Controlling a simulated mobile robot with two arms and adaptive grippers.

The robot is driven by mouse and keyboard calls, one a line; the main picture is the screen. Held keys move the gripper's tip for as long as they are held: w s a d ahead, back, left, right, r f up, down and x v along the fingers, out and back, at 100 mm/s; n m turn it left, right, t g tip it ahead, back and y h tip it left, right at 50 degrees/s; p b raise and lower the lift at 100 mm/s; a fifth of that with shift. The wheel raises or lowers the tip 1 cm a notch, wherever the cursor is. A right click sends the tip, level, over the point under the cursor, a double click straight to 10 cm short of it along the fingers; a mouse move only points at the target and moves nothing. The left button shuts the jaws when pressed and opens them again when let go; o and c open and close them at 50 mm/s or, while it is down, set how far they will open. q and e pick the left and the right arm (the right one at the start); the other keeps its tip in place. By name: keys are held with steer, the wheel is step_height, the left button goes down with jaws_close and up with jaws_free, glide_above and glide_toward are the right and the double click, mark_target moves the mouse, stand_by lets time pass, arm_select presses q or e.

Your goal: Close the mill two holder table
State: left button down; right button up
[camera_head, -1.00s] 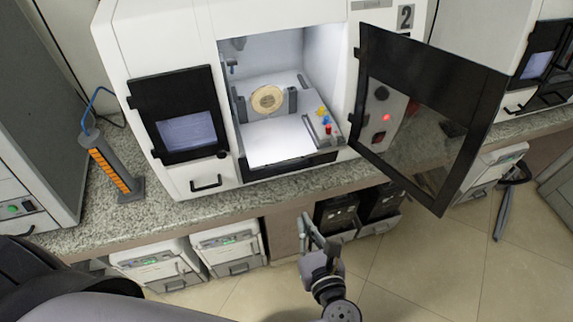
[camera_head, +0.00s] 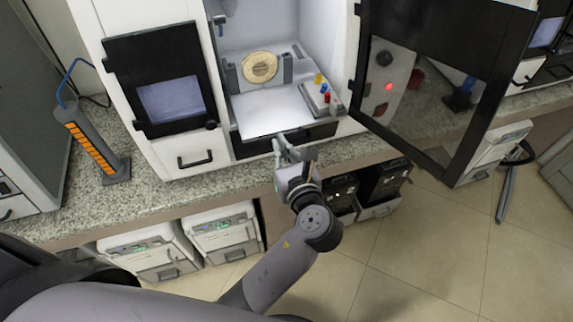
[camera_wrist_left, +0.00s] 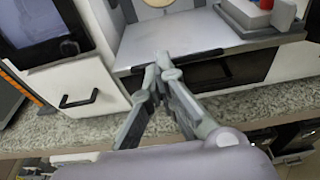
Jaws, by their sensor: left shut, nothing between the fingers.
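The mill two (camera_head: 340,35) stands on the counter with its dark door (camera_head: 440,75) swung open to the right. Inside is the holder table (camera_head: 268,112), a pale flat plate reaching the front of the opening. A round beige disc (camera_head: 259,67) stands in a grey holder (camera_head: 288,68) at its back. My left gripper (camera_head: 280,143) is shut and empty, just in front of the table's front edge. In the left wrist view, its fingertips (camera_wrist_left: 163,62) overlap the front edge of the holder table (camera_wrist_left: 205,40); I cannot tell whether they touch. My right gripper is not in view.
A small grey block with red, blue and yellow tools (camera_head: 321,98) sits at the table's right side. A closed dark window door (camera_head: 165,95) is on the left. An orange-striped grey stand (camera_head: 92,152) is on the speckled counter (camera_head: 185,205). White boxes (camera_head: 228,232) stand below.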

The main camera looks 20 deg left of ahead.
arm_select(q)
steer(key=shift+w+a, duration=0.2)
steer(key=p, duration=0.4)
glide_toward(265, 115)
steer(key=w, duration=0.1)
steer(key=w+a+r, duration=0.1)
steer(key=shift+w+a+r, duration=0.2)
steer(key=shift+w+a, duration=0.1)
steer(key=shift+a, duration=0.05)
steer(key=p+x, duration=0.1)
steer(key=x, duration=0.6)
steer(key=shift+r, duration=0.2)
steer(key=shift+s+d+r, duration=0.1)
steer(key=shift+s+r, duration=0.05)
